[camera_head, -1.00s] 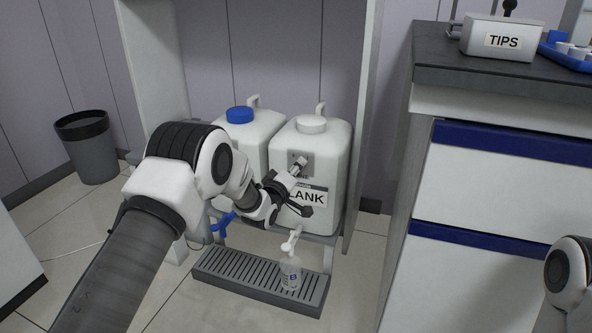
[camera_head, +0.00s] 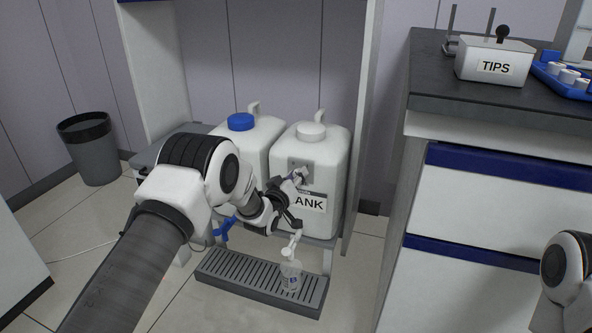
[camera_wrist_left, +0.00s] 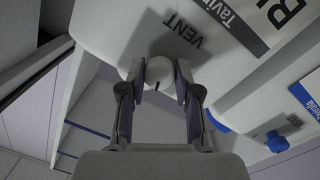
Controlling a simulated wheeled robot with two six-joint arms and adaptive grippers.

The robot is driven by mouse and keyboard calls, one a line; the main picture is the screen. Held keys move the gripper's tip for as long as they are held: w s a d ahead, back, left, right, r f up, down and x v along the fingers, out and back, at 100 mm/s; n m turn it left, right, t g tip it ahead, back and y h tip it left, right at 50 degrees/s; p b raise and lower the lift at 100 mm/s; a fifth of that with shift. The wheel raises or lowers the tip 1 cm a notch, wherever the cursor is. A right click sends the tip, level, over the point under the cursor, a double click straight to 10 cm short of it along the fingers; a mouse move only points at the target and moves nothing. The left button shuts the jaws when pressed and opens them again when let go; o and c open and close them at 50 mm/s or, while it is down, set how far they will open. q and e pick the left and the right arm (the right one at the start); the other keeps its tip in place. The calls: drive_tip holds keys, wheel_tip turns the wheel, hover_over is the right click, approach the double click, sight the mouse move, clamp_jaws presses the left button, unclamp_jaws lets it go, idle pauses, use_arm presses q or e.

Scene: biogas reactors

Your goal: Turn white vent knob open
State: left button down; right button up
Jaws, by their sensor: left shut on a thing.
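The white vent knob (camera_wrist_left: 159,71) is round with a dark mark on its rim, below the printed word VENT on the white tank in the left wrist view. My left gripper (camera_wrist_left: 158,84) is shut on it, one finger on each side. In the head view, the white-capped tank (camera_head: 331,158) stands on the right of a pair, its label partly hidden. My left gripper (camera_head: 296,181) reaches its front plate there and covers most of the knob. My right gripper is out of view.
A blue-capped tank (camera_head: 262,135) stands beside it on the left, with a blue tap (camera_head: 224,228) below. A bottle (camera_head: 291,274) stands on the grey drip tray (camera_head: 235,279) under the white tap. A drawer cabinet (camera_head: 485,185) is at the right.

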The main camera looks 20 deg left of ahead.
use_arm(q)
drive_tip(key=shift+d+m+g+y+p, duration=0.15)
drive_tip(key=shift+m+y+p, duration=0.15)
drive_tip(key=shift+m+p, duration=2)
drive_tip(key=shift+m+g+y+p, duration=0.25)
drive_tip(key=shift+m+p, duration=0.5)
drive_tip(key=shift+m, duration=3.05)
drive_tip(key=c, duration=0.8)
unclamp_jaws()
